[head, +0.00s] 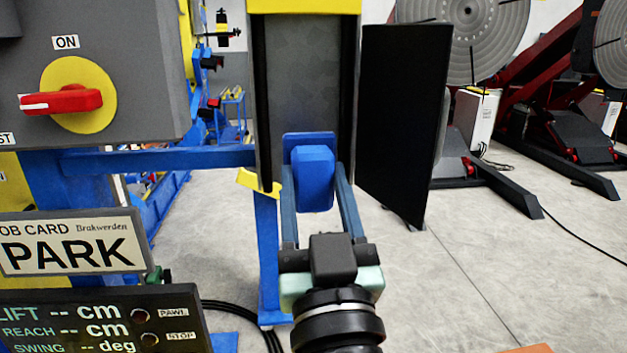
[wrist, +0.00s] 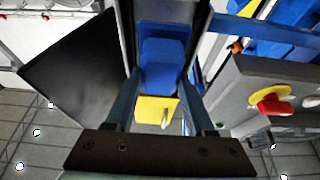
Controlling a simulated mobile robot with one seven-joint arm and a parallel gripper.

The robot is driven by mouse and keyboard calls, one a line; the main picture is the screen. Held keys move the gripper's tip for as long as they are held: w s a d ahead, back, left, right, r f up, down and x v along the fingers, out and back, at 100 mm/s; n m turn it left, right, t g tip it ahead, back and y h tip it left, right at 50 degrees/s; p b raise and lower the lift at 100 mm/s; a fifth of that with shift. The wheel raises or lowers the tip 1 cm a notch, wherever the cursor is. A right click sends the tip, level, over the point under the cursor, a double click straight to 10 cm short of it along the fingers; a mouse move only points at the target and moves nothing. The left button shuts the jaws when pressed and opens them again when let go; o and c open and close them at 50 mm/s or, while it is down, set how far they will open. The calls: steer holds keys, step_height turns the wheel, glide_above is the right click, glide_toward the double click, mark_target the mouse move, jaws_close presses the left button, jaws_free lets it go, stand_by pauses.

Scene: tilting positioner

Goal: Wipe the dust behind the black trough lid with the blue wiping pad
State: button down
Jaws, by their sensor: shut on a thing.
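The black trough lid (head: 403,120) stands swung open to the right of the upright trough (head: 262,100). It also shows at left in the wrist view (wrist: 75,70). Behind where it hinges, the trough's grey inner face (head: 305,75) is exposed, with a faint mottled grey film that looks like dust. My gripper (head: 314,178) is shut on the blue wiping pad (head: 313,180), one finger on each side. The pad is at the trough's lower end, between its side walls; the wrist view shows it too (wrist: 165,65). I cannot tell whether the pad touches the inner face.
A grey box with a red switch (head: 62,102) stands at left, above a PARK card (head: 75,243) and a readout panel (head: 95,318). A blue beam (head: 165,158) runs left of the trough.

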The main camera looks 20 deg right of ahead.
steer(key=shift+s+a, duration=0.2)
steer(key=shift+s, duration=0.55)
steer(key=shift+s+a, duration=0.2)
steer(key=shift+s, duration=0.55)
